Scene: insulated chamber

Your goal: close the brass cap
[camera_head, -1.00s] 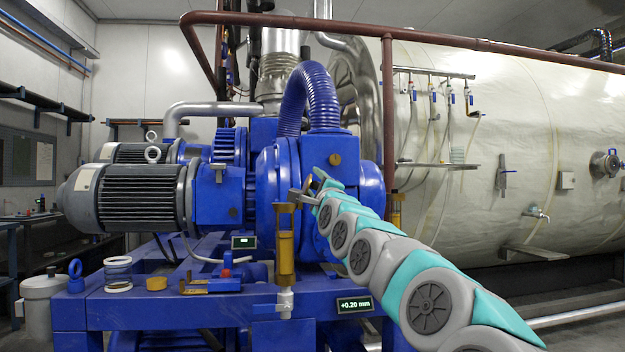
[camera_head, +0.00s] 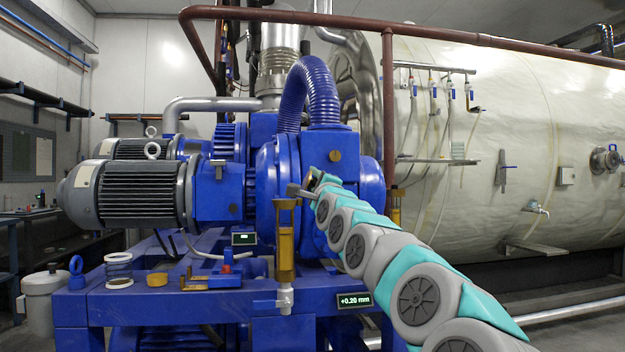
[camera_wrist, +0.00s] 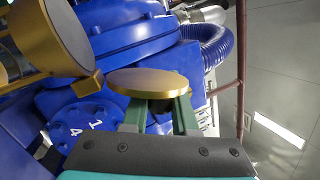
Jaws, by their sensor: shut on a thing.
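The brass cap (camera_wrist: 148,82) is a flat round disc in the middle of the wrist view. My gripper (camera_wrist: 160,108) is shut on it, with its two green fingers below the disc's near edge. A larger brass cylinder (camera_wrist: 48,38) with a small tab stands just left of the cap. A gap shows between the cap's rim and the cylinder. In the head view my gripper (camera_head: 305,189) is in front of the blue pump housing, by the top of an upright brass column (camera_head: 286,245). The cap is too small to make out clearly there.
The blue pump housing (camera_head: 265,190) and ribbed blue hose (camera_head: 322,90) stand close behind my gripper. A grey motor (camera_head: 130,195) is at left. Loose rings (camera_head: 119,270) and small parts lie on the blue frame (camera_head: 200,310). A large pale tank (camera_head: 520,150) fills the right.

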